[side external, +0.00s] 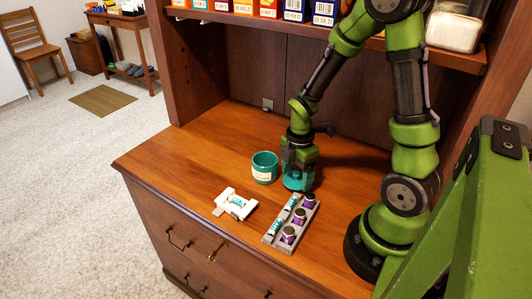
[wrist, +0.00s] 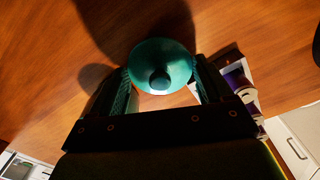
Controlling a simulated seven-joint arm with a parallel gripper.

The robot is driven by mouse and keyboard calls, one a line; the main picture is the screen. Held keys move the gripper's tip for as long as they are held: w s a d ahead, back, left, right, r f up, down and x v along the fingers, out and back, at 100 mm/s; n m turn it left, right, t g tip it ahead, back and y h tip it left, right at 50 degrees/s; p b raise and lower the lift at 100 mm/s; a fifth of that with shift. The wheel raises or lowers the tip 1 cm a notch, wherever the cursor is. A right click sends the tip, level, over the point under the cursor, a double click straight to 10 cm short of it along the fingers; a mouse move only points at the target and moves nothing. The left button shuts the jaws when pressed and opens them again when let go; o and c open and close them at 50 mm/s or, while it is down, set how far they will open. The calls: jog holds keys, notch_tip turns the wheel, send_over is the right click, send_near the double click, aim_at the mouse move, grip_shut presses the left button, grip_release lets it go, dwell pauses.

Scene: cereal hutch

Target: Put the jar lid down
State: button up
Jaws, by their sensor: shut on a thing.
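The teal jar lid (side external: 297,183) is in my gripper (side external: 298,178), low over the wooden counter. In the wrist view, the round lid (wrist: 160,58) with its dark knob lies between the two fingers of my gripper (wrist: 165,88), which is shut on it. I cannot tell whether the lid touches the counter. A teal jar (side external: 264,168) with a pale label stands upright just left of the lid, apart from it. Its opening faces up, with no lid on it.
A grey tray (side external: 270,237) with several small purple and teal items sits in front of the lid. Boxes (side external: 246,7) fill the shelf above. The counter's left part (side external: 180,165) is clear.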

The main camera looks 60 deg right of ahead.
aim_at(297, 173)
jog(key=shift+f, duration=0.6)
jog(key=o, duration=1)
jog(key=shift+f, duration=0.15)
jog(key=shift+c, duration=0.2)
notch_tip(297, 173, up, 12)
jog(key=s+a+r+m+t+y, duration=0.2)
jog(key=a+r+m+t, duration=0.5)
jog(key=a+r+m, duration=0.4)
jog(key=s+r+m, duration=0.1)
jog(key=m, duration=0.5)
jog(key=shift+a+m, duration=0.4)
jog(key=shift+r, duration=0.1)
